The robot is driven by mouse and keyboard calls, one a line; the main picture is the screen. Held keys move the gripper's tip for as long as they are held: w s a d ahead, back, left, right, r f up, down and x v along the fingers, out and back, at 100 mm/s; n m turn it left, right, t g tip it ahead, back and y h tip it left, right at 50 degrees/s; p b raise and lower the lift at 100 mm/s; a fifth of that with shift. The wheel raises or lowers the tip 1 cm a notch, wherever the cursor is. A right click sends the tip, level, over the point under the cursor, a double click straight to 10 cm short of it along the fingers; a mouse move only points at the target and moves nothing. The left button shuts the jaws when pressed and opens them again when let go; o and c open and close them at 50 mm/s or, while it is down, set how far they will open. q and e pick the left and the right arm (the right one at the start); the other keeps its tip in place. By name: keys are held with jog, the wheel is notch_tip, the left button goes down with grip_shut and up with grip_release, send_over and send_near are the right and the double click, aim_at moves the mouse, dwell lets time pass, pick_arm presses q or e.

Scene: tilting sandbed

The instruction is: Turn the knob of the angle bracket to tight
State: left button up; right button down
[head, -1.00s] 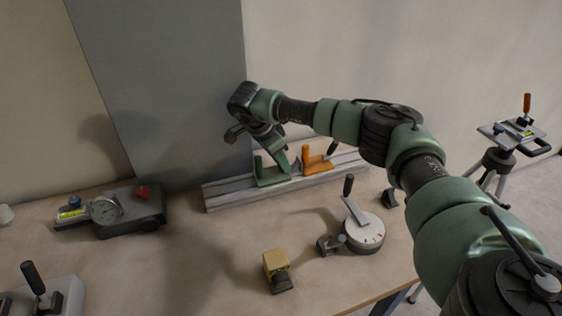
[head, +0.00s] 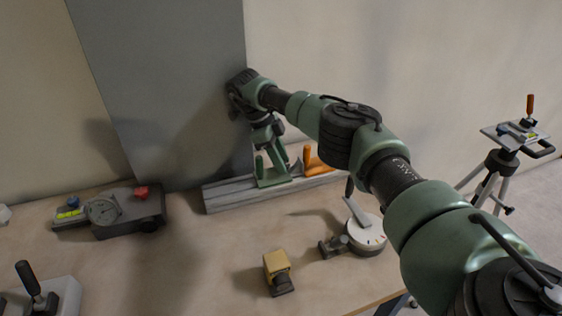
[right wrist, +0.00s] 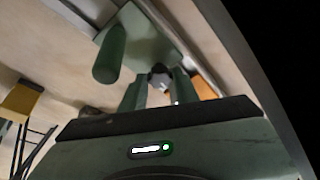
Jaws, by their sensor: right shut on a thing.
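The green angle bracket (head: 274,179) stands on the grey rail at the back of the bench, in front of the grey panel. It has an upright green post, which in the right wrist view (right wrist: 110,55) is a rounded cylinder beside the green base plate. My right gripper (head: 273,158) reaches down over the bracket. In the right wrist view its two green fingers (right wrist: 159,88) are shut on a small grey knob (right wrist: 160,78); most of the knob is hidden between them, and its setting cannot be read. My left gripper is not in view.
An orange bracket (head: 317,162) stands close right on the rail (head: 225,196). A round dial with a lever (head: 365,235), a yellow block (head: 276,265) and a grey gauge device (head: 130,208) are on the bench. A tripod (head: 500,165) stands right.

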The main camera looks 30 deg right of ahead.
jog(key=shift+d+r, duration=0.1)
dwell(0.3)
jog(key=c, duration=1.1)
grip_release()
jog(key=shift+o, duration=0.2)
jog(key=v, duration=0.7)
jog(key=shift+r, duration=0.3)
jog(key=shift+w, duration=0.15)
